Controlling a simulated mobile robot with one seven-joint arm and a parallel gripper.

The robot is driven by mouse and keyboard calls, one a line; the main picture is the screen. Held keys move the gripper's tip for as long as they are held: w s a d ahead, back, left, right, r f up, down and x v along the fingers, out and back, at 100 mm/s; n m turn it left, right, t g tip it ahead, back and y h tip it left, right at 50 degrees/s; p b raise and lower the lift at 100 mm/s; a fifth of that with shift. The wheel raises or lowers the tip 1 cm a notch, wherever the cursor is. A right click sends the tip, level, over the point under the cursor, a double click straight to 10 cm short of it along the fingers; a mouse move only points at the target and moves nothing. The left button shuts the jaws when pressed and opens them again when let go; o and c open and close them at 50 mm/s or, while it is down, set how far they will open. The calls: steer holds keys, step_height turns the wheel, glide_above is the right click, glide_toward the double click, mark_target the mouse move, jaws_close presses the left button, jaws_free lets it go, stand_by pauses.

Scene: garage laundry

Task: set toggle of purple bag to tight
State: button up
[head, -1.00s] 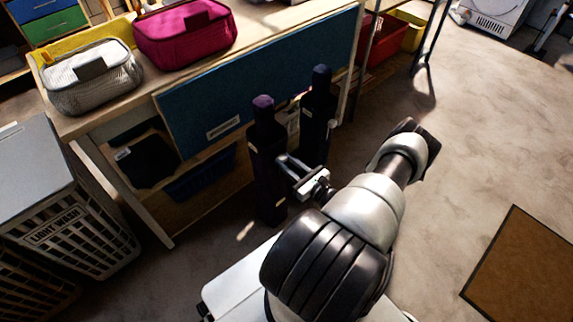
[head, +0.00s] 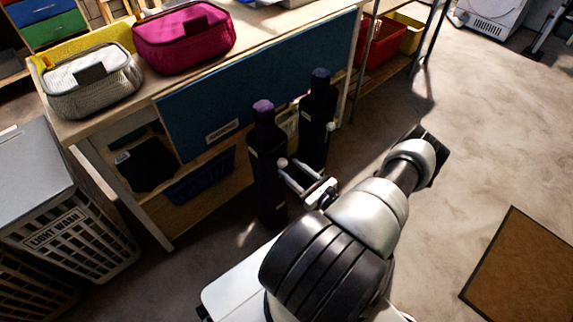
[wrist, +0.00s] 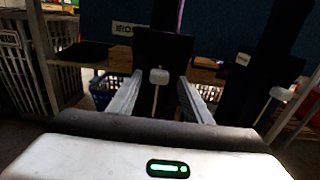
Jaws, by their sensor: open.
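The purple bag (head: 265,185) is a tall, dark, narrow bag with a purple top, upright at the left of a pair. Its pale toggle (head: 282,162) sits on the front; in the wrist view the toggle (wrist: 158,76) appears between my fingertips with a cord hanging below it. My gripper (head: 291,173) is open in front of the bag, and its fingers (wrist: 162,78) show either side of the toggle in the wrist view. I cannot tell whether they reach around it. No contact is visible.
A similar dark bag with a bluish top (head: 315,125) stands close at the right, with its own pale toggle (head: 331,126). Behind is a workbench (head: 140,113) with a blue panel (head: 265,85). A laundry hamper (head: 75,240) stands left.

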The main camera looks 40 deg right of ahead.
steer(key=s+d, duration=0.1)
steer(key=s, duration=1.2)
steer(key=shift+s+p, duration=0.4)
steer(key=shift+p, duration=0.05)
